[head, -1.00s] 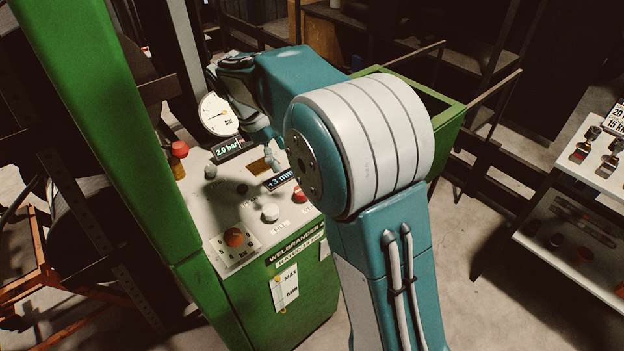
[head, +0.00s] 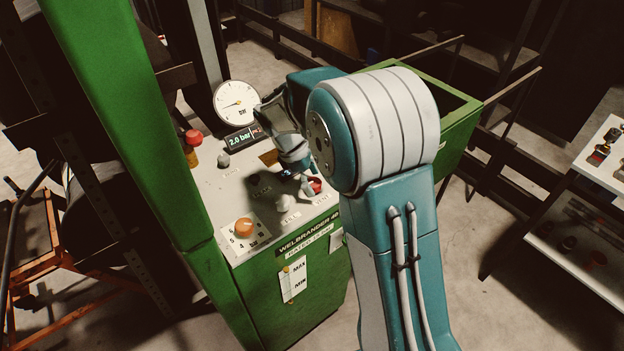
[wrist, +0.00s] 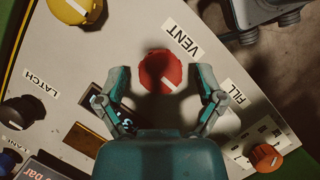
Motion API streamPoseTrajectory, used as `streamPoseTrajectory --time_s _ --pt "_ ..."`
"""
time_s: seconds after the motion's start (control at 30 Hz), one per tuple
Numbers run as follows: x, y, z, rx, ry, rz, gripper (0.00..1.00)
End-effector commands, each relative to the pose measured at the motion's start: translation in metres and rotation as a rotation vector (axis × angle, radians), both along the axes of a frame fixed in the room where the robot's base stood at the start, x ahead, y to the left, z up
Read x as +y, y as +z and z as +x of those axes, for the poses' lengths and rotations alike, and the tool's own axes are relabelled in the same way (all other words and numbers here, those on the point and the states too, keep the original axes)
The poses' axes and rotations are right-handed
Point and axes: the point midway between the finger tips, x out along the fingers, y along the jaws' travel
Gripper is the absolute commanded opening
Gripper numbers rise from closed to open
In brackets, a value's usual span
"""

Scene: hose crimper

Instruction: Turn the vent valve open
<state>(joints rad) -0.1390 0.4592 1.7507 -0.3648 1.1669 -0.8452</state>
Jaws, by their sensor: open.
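The vent valve is a round red knob (wrist: 160,66) with a pale line across its face, beside the VENT label (wrist: 182,38) in the wrist view. In the head view the red knob (head: 316,184) shows partly behind my fingers at the right of the panel. My gripper (wrist: 162,82) is open, with one finger left and one right of the knob. I see gaps between the knob and both fingertips. In the head view my gripper (head: 304,186) points down close over the panel. Whether the fingertips reach down to knob height is unclear.
The sloping panel (head: 215,190) also carries an orange dial (head: 244,227), a pale knob (head: 285,203), a grey knob (head: 223,160) and a red-capped part (head: 193,137). A pressure gauge (head: 237,103) and a 2.0 bar display (head: 241,139) stand behind. A green post (head: 130,110) rises at left.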

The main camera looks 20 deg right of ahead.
Motion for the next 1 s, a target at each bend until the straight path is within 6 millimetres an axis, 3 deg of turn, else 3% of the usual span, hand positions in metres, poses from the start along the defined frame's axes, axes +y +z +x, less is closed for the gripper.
streamPoseTrajectory --time_s 0.17,0.3,0.33,0.37,0.77,1.0 --pt "-0.0001 0.0 0.0001 0.0 0.0 0.0 0.87" --pt "-0.0001 0.0002 0.0002 0.0 0.0 0.0 0.25" --pt "-0.0001 0.0002 0.0002 0.0 0.0 0.0 0.11" --pt "-0.0001 0.0001 0.0002 0.0 0.0 0.0 0.05" --pt "-0.0004 -0.0011 0.0008 0.001 -0.034 -0.001 0.05" --pt "-0.0013 -0.0014 0.0013 0.001 -0.167 0.0 0.05"
